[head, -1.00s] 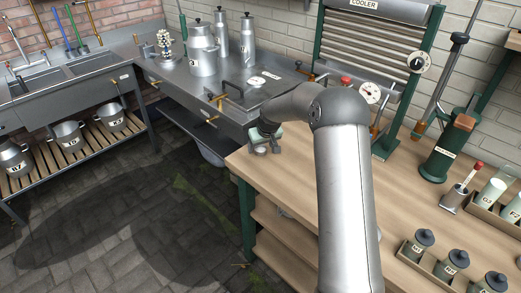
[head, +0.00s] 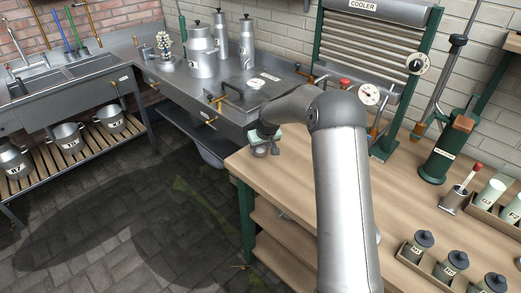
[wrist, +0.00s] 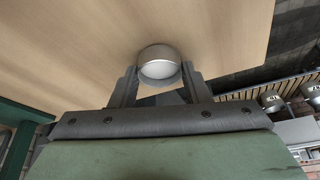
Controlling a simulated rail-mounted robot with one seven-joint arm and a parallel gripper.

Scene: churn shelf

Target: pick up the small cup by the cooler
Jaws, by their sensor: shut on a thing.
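The small cup (wrist: 158,62) is a short, round metal cup with a pale inside. In the wrist view it sits between the two fingers of my gripper (wrist: 160,84), which is shut on it. In the head view my gripper (head: 267,147) is at the far left corner of the wooden bench, with the small cup (head: 259,151) just showing at its fingers. Whether the cup touches the bench top or is slightly above it, I cannot tell. The cooler (head: 365,45) stands at the back of the bench, behind and right of my gripper.
The wooden bench (head: 300,178) is mostly clear on its left side. A steel counter (head: 185,78) with metal churns (head: 202,55) adjoins at the back left.

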